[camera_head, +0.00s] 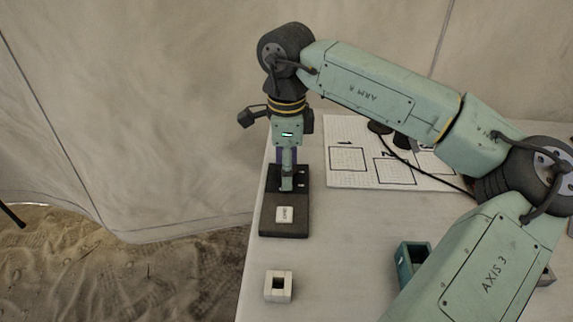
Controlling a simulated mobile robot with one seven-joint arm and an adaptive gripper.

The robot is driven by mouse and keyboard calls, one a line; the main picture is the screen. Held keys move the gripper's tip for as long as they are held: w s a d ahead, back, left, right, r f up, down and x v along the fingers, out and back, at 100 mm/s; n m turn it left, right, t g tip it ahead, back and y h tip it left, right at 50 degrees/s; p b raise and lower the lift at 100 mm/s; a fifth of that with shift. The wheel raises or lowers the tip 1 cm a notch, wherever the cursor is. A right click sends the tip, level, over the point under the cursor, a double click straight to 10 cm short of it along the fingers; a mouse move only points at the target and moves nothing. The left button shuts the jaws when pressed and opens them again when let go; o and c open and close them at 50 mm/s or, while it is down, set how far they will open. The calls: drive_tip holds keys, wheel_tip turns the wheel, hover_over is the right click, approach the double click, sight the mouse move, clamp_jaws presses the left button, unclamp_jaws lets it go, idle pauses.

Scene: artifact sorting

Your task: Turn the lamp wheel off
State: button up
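A dark box (284,231) lies near the table's left edge, with a small white labelled plate (284,214) on its near part. My gripper (287,184) points down over the far part of this box, with its tip at or just above the surface. I cannot tell whether it touches. No lamp wheel can be made out clearly; my gripper covers part of the box's far end. A purple part shows beside and behind the gripper. The fingers look close together, but their opening is too small to judge.
A white sheet (345,178) with numbered squares lies at the back right, with dark items and a cable across it. A pale hollow block (278,286) stands near the front left. A green open box (404,268) is partly behind my arm. The left table edge is close.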

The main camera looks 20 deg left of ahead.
wheel_tip(320, 180, up, 12)
idle(0.6)
